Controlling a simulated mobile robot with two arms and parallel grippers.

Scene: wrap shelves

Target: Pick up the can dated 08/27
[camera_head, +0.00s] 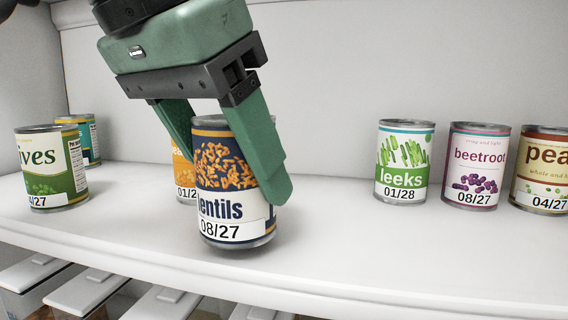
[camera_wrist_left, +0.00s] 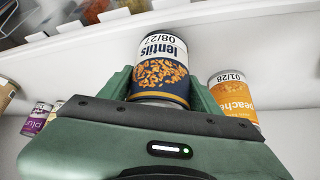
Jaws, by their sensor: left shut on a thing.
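A navy and white lentils can (camera_head: 228,185) dated 08/27 is on the white shelf, near its front edge. My left gripper (camera_head: 235,165) is green and shut on the lentils can, one finger on each side. The can looks nearly upright; I cannot tell whether its base touches the shelf. In the left wrist view the lentils can (camera_wrist_left: 160,65) sits between the two fingers of the left gripper (camera_wrist_left: 160,85). A beetroot can (camera_head: 474,165) at the right also reads 08/27. My right gripper is not in view.
An orange peaches can (camera_head: 183,165) dated 01/28 stands close behind the lentils can, partly hidden. A green can (camera_head: 50,168) and a teal one (camera_head: 89,135) stand at the left. A leeks can (camera_head: 403,160) and a pea can (camera_head: 541,168) flank the beetroot. White shelf (camera_head: 325,215) lies clear between.

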